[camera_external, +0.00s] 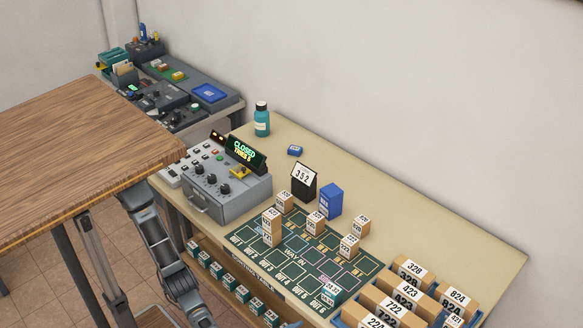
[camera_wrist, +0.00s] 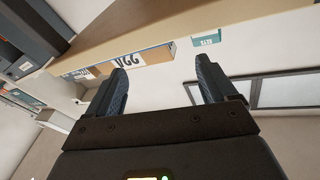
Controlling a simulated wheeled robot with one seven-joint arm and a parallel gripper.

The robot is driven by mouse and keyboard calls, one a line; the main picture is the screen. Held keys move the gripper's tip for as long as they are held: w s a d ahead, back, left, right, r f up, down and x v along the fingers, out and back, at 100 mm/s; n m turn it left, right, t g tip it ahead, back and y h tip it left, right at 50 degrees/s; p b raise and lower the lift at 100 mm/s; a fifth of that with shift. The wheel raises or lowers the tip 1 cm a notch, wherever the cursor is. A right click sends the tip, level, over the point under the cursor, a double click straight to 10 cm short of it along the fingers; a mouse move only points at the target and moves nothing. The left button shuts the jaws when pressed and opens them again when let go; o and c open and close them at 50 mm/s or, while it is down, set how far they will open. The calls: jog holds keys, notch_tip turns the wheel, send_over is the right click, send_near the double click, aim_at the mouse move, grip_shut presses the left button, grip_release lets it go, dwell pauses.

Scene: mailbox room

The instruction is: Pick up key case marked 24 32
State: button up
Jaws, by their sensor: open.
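Several small teal cases with white labels, one of them at the front (camera_external: 241,293), stand in a row on the low ledge below the sorting table's front edge. Their numbers are too small to read. A teal-and-white piece (camera_external: 331,291) lies on the green mat's right part; its marking looks like 24 3-something, but the last digit is unclear. My gripper (camera_wrist: 160,72) is open and empty in the wrist view. A teal labelled piece (camera_wrist: 207,39) shows beyond its right finger, its label unreadable. The gripper itself cannot be made out in the external view.
The green mat (camera_external: 262,243) carries several numbered tan boxes. A grey control box (camera_external: 226,196) with a CLOSED display stands left of it. A blue crate (camera_external: 345,318) of numbered boxes is at right. A wooden tabletop (camera_external: 75,150) overhangs my arm. The beige table's back right is clear.

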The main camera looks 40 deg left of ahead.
aim_at(328, 295)
jog(key=w+a+r+n+y, duration=0.1)
jog(key=w+n+y, duration=0.1)
jog(key=w, duration=0.1)
jog(key=w+r+n+y+b, duration=0.1)
jog(key=w+r+n+y, duration=0.1)
jog(key=w+n, duration=0.1)
jog(key=w+a+r+n+y, duration=0.1)
jog(key=w+r+n+y, duration=0.1)
jog(key=y, duration=0.1)
jog(key=shift+w+a+r+g, duration=0.2)
jog(key=shift+w+a+g, duration=0.1)
jog(key=shift+w+a, duration=0.1)
jog(key=shift+w+a+f+p, duration=0.1)
jog(key=shift+w+a+p, duration=0.05)
jog(key=shift+w, duration=1.7)
jog(key=shift+w+a+p, duration=0.1)
jog(key=shift+w+p, duration=0.05)
jog(key=shift+w, duration=1.7)
jog(key=c, duration=1.1)
